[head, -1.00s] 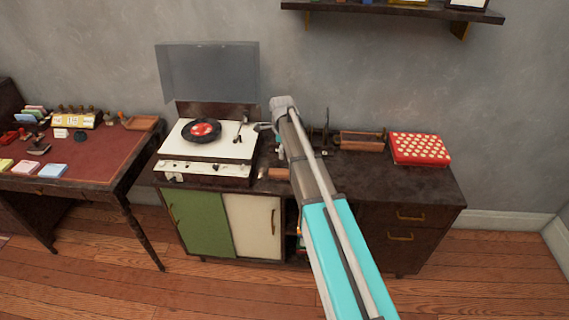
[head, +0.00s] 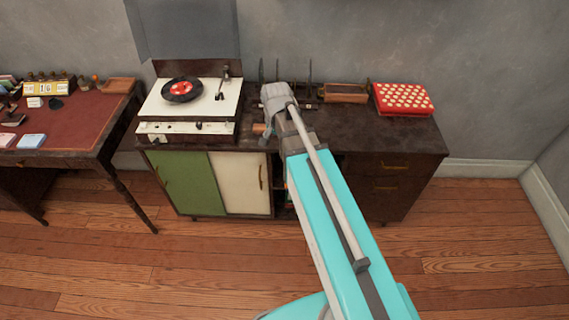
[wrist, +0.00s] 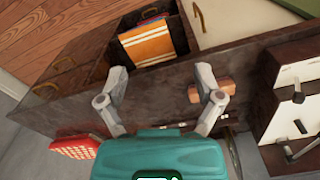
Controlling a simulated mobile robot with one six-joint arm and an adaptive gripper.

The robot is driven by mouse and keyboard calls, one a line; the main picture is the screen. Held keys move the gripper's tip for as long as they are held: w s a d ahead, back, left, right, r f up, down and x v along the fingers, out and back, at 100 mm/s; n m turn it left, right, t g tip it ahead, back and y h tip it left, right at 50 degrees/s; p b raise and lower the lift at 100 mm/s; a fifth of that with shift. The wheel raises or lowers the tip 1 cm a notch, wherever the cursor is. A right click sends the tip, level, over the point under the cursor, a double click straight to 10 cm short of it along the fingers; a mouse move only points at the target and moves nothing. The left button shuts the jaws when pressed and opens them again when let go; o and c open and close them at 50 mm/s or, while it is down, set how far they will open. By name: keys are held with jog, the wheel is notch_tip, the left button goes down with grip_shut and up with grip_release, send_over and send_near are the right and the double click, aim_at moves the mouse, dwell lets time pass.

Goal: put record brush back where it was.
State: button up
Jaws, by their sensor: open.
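The record brush, a small reddish-brown wooden block, lies on the dark sideboard (head: 390,140) just right of the record player, close to the front edge; it shows in the head view (head: 259,128) and the wrist view (wrist: 226,86). In the wrist view my gripper (wrist: 160,85) is open and empty above the sideboard. Its right finger overlaps part of the brush; I cannot tell whether they touch. The left finger is well apart from it. In the head view my wrist hides the fingers and part of the sideboard top.
The white record player (head: 190,105) with its raised lid stands left. A wire rack (head: 308,82), a wooden tray (head: 345,93) and a red dotted box (head: 403,99) line the back. The sideboard top is clear at front right. A desk (head: 75,125) stands left.

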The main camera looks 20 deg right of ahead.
jog(key=s+n, duration=0.7)
jog(key=s, duration=0.2)
jog(key=shift+s+a, duration=0.15)
jog(key=shift+s, duration=0.05)
